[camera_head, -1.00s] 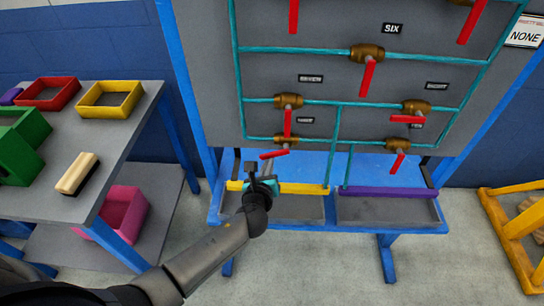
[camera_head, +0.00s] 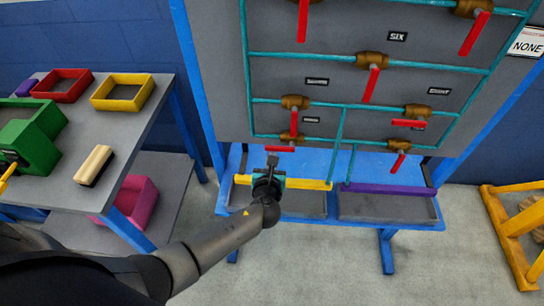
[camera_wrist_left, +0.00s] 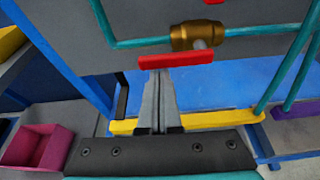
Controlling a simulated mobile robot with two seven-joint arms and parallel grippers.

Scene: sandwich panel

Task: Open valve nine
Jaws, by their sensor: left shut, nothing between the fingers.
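The lowest left valve (camera_head: 290,137) on the grey panel is brass, below a small label (camera_head: 312,119) too blurred to read surely. Its red handle (camera_head: 280,149) lies nearly level, pointing left along the pipe. In the left wrist view, the brass body (camera_wrist_left: 199,35) and red handle (camera_wrist_left: 180,61) show close up. My left gripper (camera_head: 271,160) is shut and empty, just below the handle's left part. Its fingertips (camera_wrist_left: 159,72) reach the handle's lower edge in the left wrist view; I cannot tell whether they touch. My right gripper is not in view.
Neighbouring valves have red handles, including the one just above (camera_head: 295,103) and the lower right one (camera_head: 399,146). Below are a yellow-edged tray (camera_head: 300,184) and a purple-edged tray (camera_head: 390,189). A grey shelf (camera_head: 140,120) with bins stands left.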

